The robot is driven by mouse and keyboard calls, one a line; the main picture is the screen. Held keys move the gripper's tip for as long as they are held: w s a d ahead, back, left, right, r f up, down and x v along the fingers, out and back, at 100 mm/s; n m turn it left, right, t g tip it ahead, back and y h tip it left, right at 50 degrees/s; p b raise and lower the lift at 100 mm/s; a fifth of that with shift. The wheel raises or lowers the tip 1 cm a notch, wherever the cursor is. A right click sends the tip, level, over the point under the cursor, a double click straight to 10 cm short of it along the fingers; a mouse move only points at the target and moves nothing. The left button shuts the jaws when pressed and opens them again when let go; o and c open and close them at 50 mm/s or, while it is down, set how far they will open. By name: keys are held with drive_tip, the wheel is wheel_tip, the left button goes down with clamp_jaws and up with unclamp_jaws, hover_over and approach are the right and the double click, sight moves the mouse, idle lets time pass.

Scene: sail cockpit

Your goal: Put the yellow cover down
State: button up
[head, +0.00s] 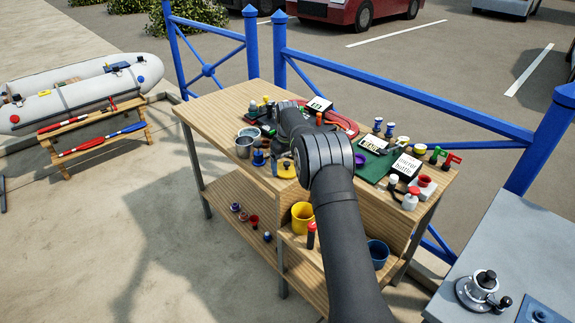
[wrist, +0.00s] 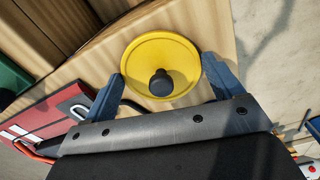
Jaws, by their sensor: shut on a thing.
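The yellow cover (wrist: 140,58) is a round yellow disc with a dark knob at its middle. In the wrist view it sits between the two blue fingers of my gripper (wrist: 161,75), which is shut on it. In the head view the yellow cover (head: 287,172) shows near the front edge of the wooden workbench (head: 215,110), below my gripper's dark body. My arm hides part of this area. I cannot tell whether the cover touches the benchtop or is held just above it.
Metal cups (head: 243,148) and a blue spool (head: 258,159) stand left of the cover. A green mat (head: 372,172) and labelled cards (head: 407,166) lie to the right. The benchtop's left end is bare. A yellow bucket (head: 302,215) stands below. A red flat object (wrist: 55,110) shows in the wrist view.

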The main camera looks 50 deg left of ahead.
sight(287, 164)
drive_tip(key=shift+f, duration=0.15)
drive_tip(key=o, duration=0.8)
wheel_tip(287, 164, up, 12)
drive_tip(key=shift+r, duration=0.2)
drive_tip(key=shift+f, duration=4.05)
